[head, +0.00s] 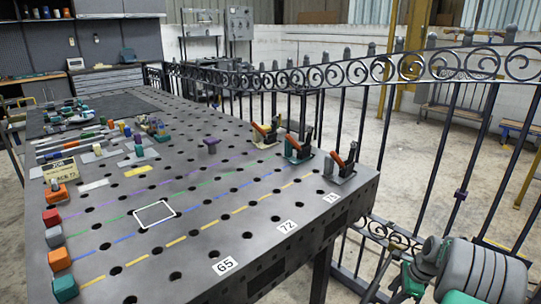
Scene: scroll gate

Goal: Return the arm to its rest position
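My arm is at the bottom right, its grey ribbed and green links beyond the table's right end. What appears to be my gripper (393,274) is at the arm's left side, low in front of the gate's lower scrolls and apart from the table. Its fingers are small and partly cut off, so I cannot tell whether they are open or shut. Nothing is clearly seen in it.
A perforated steel table (230,215) fills the left and middle. Toggle clamps (298,148) stand along its far right edge, coloured blocks (58,260) along its left. A black scroll gate (400,70) runs behind it and close to my arm.

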